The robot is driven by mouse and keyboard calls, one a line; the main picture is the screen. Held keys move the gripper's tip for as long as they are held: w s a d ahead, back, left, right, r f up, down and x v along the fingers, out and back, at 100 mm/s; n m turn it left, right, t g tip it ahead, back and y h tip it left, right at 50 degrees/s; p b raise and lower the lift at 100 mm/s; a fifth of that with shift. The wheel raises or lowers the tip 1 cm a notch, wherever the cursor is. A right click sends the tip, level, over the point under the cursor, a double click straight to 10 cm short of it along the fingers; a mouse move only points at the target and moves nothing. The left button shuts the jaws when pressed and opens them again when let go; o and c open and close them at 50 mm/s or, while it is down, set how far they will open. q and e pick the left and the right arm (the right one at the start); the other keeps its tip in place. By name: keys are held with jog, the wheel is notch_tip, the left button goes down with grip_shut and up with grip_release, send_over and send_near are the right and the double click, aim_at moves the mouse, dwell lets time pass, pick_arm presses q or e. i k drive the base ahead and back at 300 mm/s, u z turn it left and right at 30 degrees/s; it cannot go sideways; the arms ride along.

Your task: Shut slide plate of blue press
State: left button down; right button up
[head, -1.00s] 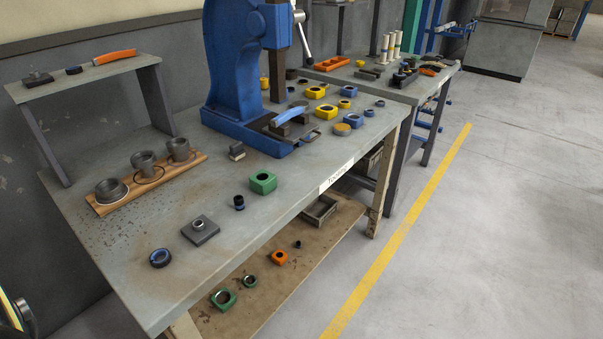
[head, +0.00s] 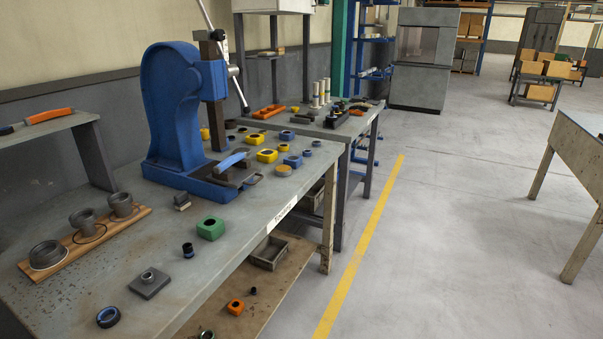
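The blue press (head: 170,110) stands on the grey workbench (head: 243,243) in the left half of the head view, with its dark vertical ram (head: 216,125) above the base. A dark slide plate (head: 237,175) lies on the press base, and a small loop handle (head: 254,180) sticks out at its front right. The plate appears to extend toward the bench's front edge; its exact travel is hard to tell. A blue-handled piece (head: 231,161) and a dark block lie on or just above the plate. Neither of my grippers is in view.
Yellow and blue blocks (head: 267,156) stand right of the press. A green block (head: 210,228), a grey square plate (head: 149,284) and dark rings are in front. A wooden board (head: 85,240) holds grey cups at left.

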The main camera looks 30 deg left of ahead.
aim_at(240, 176)
jog(key=u, duration=0.15)
jog(key=i, duration=1.3)
jog(key=u, duration=0.7)
